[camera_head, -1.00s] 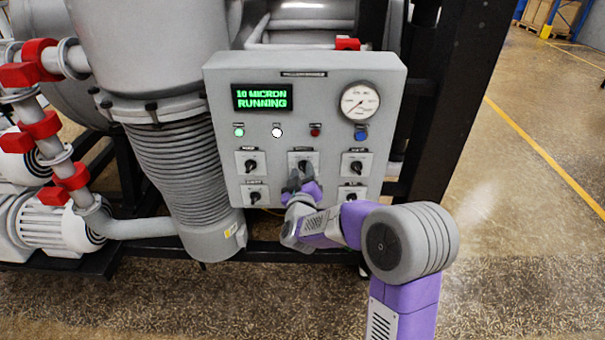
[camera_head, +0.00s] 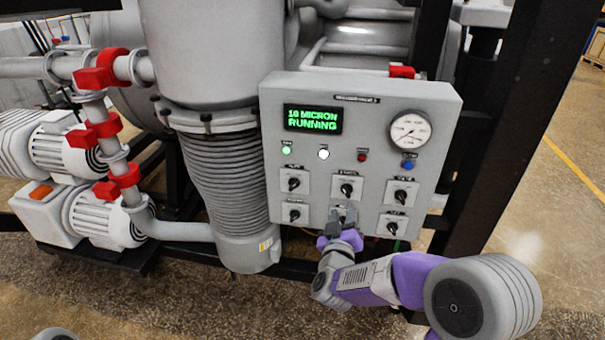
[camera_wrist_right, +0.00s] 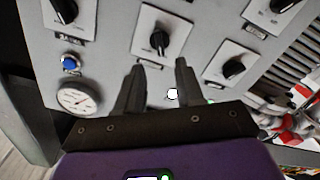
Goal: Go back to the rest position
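The grey control panel (camera_head: 362,103) faces me in the head view. Its green display (camera_head: 313,118) reads about "10 MICRON RUNNING". My right gripper (camera_head: 342,214) is just below the upper middle knob (camera_head: 346,189). In the right wrist view, the gripper's two dark fingers (camera_wrist_right: 160,82) are apart with nothing between them. A black knob (camera_wrist_right: 160,41) lies beyond the fingertips, apart from them. My left gripper does not show.
A pressure gauge (camera_head: 410,132) and several small lights and buttons are on the panel. A ribbed grey cylinder (camera_head: 222,183) and pumps with red fittings stand to the left. A black frame post (camera_head: 512,125) rises on the right, with open floor beyond.

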